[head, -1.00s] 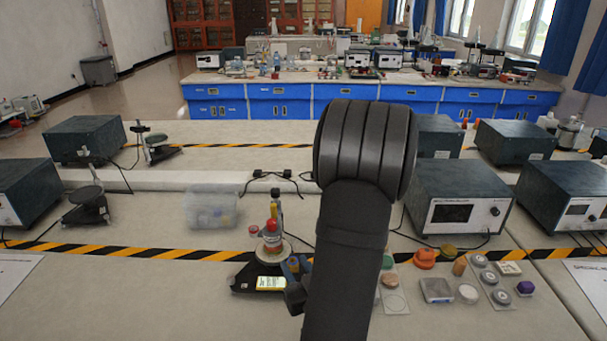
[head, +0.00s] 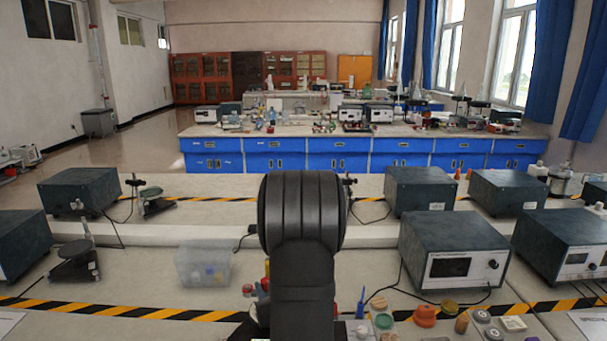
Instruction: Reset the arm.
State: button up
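My black arm rises through the middle of the head view and covers part of the bench (head: 100,285). My gripper cannot be made out; it is hidden behind the arm or lies outside the picture. Small parts in red and blue show just left of the arm, and a blue upright piece (head: 360,303) shows just right of it. I cannot tell whether anything is held.
A clear plastic box (head: 203,264) stands left of my arm. A dark instrument box (head: 455,253) stands to the right. Striped tape (head: 120,311) crosses the bench.

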jog(key=shift+x, duration=1)
jog(key=shift+s, duration=0.1)
jog(key=v, duration=1.7)
jog(key=x, duration=1.7)
jog(key=shift+w+a, duration=0.1)
jog(key=shift+w, duration=0.15)
jog(key=shift+s+n+g+y, duration=0.1)
jog(key=shift+n+g+y, duration=2.15)
jog(key=shift+y, duration=0.65)
jog(key=shift+s+d, duration=0.2)
jog(key=shift+d, duration=0.2)
jog(key=v, duration=1.5)
jog(key=shift+s+d, duration=0.1)
